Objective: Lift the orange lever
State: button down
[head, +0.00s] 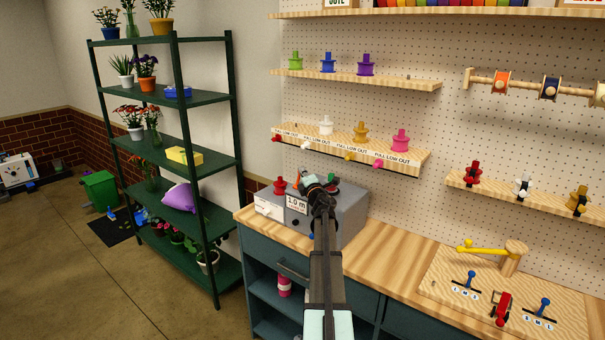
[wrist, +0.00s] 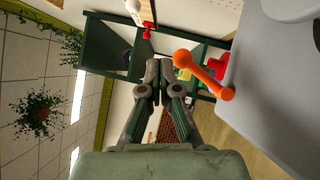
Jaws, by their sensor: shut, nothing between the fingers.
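The orange lever (wrist: 205,75) shows clearly in the wrist view: a bar with a round ball end, attached at its other end to the edge of a grey box (wrist: 265,90). My gripper (wrist: 159,72) is shut and empty, with its fingertips just left of the lever's ball end in that view; I cannot tell whether they touch it. In the head view my gripper (head: 312,184) is over the left part of the grey box (head: 350,213) on the wooden counter. There the lever (head: 297,182) is mostly hidden behind the gripper.
A red knob (head: 280,186) and a green part (head: 333,178) are on the box close to my gripper. A pegboard shelf (head: 350,150) with coloured pegs is above and behind. A green shelving unit (head: 183,98) stands left.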

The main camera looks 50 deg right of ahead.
jog(key=s+a+r, duration=0.2)
jog(key=s, duration=0.3)
jog(key=s+a+r, duration=0.3)
jog(key=s, duration=0.3)
jog(key=shift+s+r, duration=0.15)
jog(key=shift+r, duration=0.1)
